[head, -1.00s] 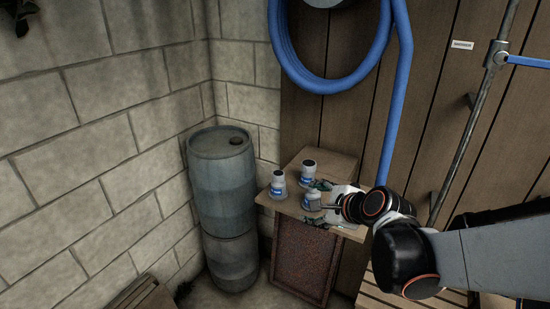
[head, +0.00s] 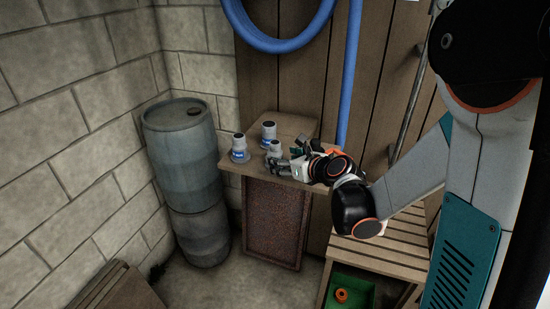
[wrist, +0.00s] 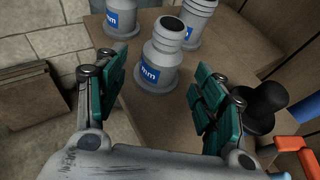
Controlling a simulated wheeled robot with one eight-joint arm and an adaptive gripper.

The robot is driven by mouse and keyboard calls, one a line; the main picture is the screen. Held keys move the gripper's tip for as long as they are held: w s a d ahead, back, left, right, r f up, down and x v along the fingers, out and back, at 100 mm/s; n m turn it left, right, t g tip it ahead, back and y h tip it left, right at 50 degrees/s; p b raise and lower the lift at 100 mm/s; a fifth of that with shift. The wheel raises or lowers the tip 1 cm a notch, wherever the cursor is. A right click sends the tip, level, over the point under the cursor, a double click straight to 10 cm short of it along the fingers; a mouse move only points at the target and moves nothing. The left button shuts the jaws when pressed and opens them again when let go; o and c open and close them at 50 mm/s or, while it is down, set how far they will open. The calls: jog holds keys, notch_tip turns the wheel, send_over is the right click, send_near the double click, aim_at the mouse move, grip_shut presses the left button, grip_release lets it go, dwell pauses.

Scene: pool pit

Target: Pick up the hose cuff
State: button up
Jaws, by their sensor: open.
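Three grey hose cuffs with blue labels stand upright on a small wooden tabletop. The nearest cuff (head: 274,149) stands close to my gripper; the left cuff (head: 239,148) and the back cuff (head: 269,131) stand beyond it. In the wrist view the nearest cuff (wrist: 160,58) is centred just ahead, between the lines of the two teal-padded fingers. My gripper (wrist: 158,80) is open and empty, and nothing shows gripped. In the head view my gripper (head: 284,162) reaches in from the right and overlaps the cuff's near side; I cannot tell whether they touch.
A grey-blue barrel stack (head: 185,165) stands left of the table (head: 232,163). A black knob-like object (wrist: 262,105) lies right of my fingers. A slatted bench (head: 380,250) stands at right above a green crate (head: 365,292). A blue hose (head: 352,70) hangs behind.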

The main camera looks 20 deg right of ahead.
aim_at(280, 157)
jog(key=shift+b+x, duration=1.15)
jog(key=shift+x, duration=1.9)
jog(key=shift+d+r, duration=0.1)
jog(key=shift+r, duration=0.15)
jog(key=shift+c, duration=0.3)
jog(key=c, duration=1.1)
